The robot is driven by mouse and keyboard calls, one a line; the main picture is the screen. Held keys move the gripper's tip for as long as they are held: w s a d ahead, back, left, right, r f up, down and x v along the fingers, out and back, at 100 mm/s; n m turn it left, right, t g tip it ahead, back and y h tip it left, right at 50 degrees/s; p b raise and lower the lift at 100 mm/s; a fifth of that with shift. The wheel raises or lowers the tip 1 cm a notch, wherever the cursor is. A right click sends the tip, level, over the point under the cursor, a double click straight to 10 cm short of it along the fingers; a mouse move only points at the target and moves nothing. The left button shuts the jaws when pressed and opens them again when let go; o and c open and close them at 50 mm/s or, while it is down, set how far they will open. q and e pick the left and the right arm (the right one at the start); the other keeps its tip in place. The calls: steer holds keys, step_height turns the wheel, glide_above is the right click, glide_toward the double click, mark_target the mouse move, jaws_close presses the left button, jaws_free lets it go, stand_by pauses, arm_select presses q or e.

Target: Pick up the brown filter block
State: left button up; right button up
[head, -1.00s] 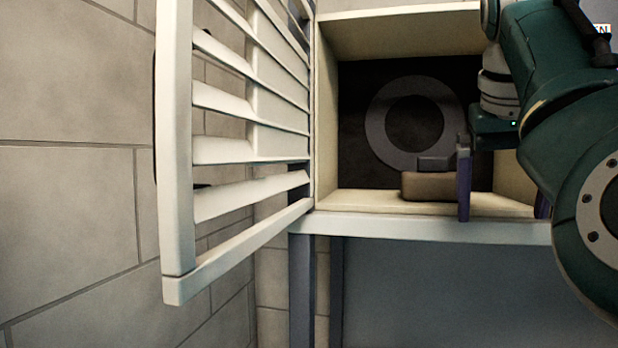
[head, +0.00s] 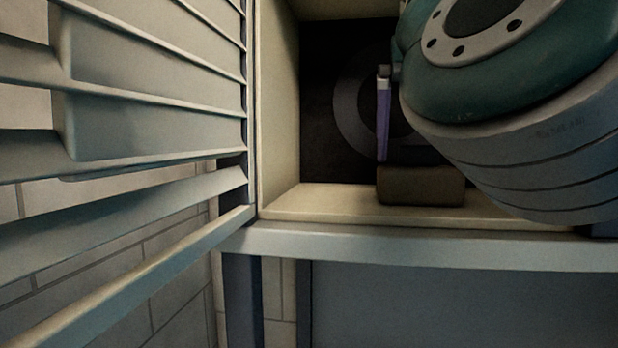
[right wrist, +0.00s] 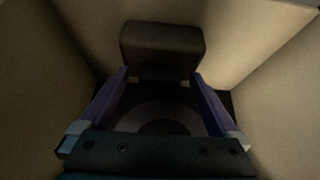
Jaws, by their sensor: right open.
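The brown filter block (head: 421,186) sits on the floor of the open cream box, near its front edge. It also shows in the right wrist view (right wrist: 162,50), ahead of the fingertips. My right gripper (right wrist: 160,75) is open, with its two purple fingers apart and pointing toward the block's two ends. In the head view one purple finger (head: 383,118) shows just above the block's left part; my arm hides the other finger. I cannot tell whether the fingers touch the block. My left gripper is not in view.
The cream box (head: 277,120) has walls close around the gripper and a dark back with a grey ring (head: 352,105). A pale ledge (head: 330,243) runs along the front.

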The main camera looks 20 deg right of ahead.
jaws_close()
stand_by(0.8)
